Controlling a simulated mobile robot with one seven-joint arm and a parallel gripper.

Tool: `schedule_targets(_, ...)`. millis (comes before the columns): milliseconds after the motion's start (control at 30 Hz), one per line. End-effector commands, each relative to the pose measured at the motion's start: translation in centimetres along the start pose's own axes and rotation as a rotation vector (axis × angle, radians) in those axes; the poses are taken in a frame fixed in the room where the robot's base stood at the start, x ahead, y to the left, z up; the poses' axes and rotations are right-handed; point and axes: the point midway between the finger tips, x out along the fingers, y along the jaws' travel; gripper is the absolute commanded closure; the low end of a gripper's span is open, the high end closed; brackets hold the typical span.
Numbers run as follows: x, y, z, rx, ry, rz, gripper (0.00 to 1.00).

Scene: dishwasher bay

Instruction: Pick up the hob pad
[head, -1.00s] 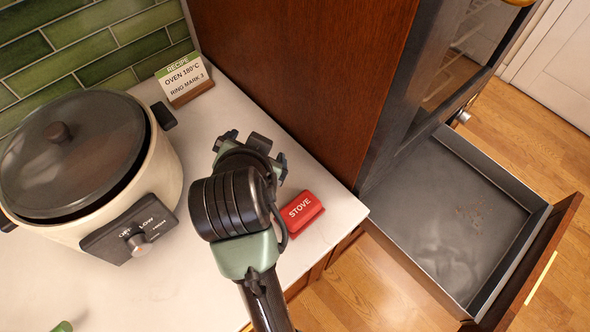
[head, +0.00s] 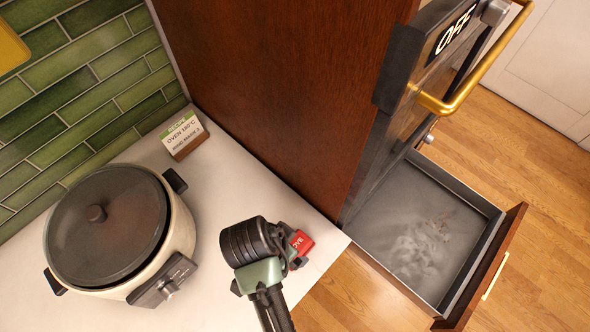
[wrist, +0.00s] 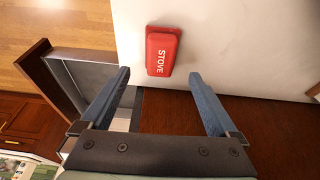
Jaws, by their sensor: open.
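The hob pad looks to be the small red block marked "STOVE" (head: 300,242), lying on the white counter near its corner. It also shows in the wrist view (wrist: 162,51), beyond and between my two fingertips. My gripper (wrist: 158,75) is open and empty, its blue-grey fingers spread on either side of the pad's line and apart from it. In the head view my wrist hides the fingers and part of the pad.
A slow cooker (head: 183,232) stands on the counter to the left. A recipe card (head: 184,134) stands by the tall wooden panel (head: 270,80). An open, empty-looking drawer (head: 400,225) juts out at right, below an oven door with a brass handle (head: 470,70).

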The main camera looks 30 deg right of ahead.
Motion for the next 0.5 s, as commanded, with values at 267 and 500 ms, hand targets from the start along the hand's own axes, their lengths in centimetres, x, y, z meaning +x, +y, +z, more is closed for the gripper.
schedule_targets(267,2.5,0.0,0.0,0.0,0.0,-0.001,0.05)
schedule_targets(500,4.5,0.0,-0.1,-0.001,-0.002,0.001,0.05)
